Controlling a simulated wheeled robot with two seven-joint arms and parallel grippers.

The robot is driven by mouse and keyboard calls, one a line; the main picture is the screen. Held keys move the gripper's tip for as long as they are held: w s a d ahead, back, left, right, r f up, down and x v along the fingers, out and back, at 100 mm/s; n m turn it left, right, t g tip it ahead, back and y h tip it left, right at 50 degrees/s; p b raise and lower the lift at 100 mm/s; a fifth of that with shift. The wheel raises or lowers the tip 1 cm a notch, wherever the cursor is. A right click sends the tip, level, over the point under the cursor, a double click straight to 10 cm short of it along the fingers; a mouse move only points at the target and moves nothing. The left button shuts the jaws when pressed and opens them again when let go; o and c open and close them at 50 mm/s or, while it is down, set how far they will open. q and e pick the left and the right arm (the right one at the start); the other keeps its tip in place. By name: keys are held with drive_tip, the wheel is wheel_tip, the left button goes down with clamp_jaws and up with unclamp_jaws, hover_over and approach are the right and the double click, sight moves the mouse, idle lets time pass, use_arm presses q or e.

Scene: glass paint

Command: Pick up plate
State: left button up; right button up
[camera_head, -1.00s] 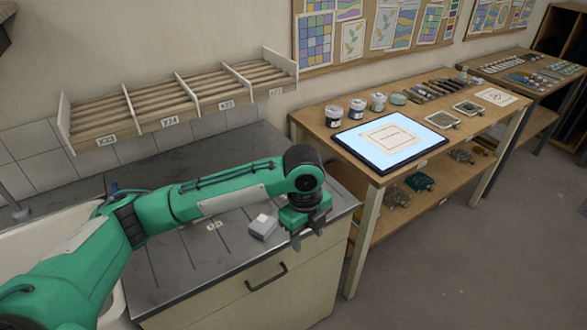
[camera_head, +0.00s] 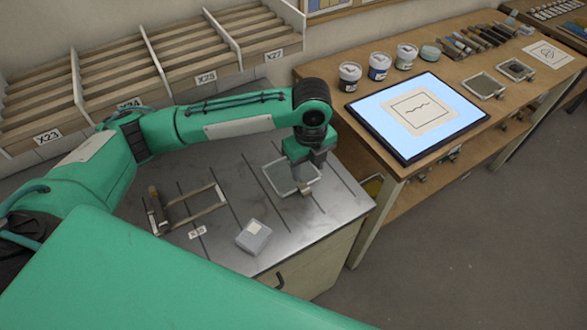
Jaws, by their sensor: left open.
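A pale, see-through square plate (camera_head: 283,180) with a light rim lies on the dark grey counter (camera_head: 345,200), near its right end. My left gripper (camera_head: 305,186) points down over the right part of the plate and hides some of it. Its jaws are open. I cannot tell whether a finger touches the plate's edge. My right gripper is not in view.
A small grey box (camera_head: 253,238) and a wooden-handled frame tool (camera_head: 190,210) lie on the counter. A slotted wooden rack (camera_head: 180,50) stands behind. To the right, a wooden table holds a lit panel (camera_head: 462,122), several jars and tools.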

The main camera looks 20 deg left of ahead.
sight(306, 190)
use_arm(q)
wheel_tip(306, 190, down, 3)
drive_tip(key=shift+w+f, duration=0.1)
drive_tip(key=shift+f+p, duration=0.3)
drive_tip(key=shift+f, duration=0.25)
drive_tip(key=shift+a+f, duration=0.1)
drive_tip(key=shift+f, duration=0.2)
wheel_tip(306, 190, down, 4)
drive_tip(key=shift+r+p, duration=0.2)
drive_tip(key=shift+p, duration=0.7)
drive_tip(key=shift+f, duration=0.45)
clamp_jaws()
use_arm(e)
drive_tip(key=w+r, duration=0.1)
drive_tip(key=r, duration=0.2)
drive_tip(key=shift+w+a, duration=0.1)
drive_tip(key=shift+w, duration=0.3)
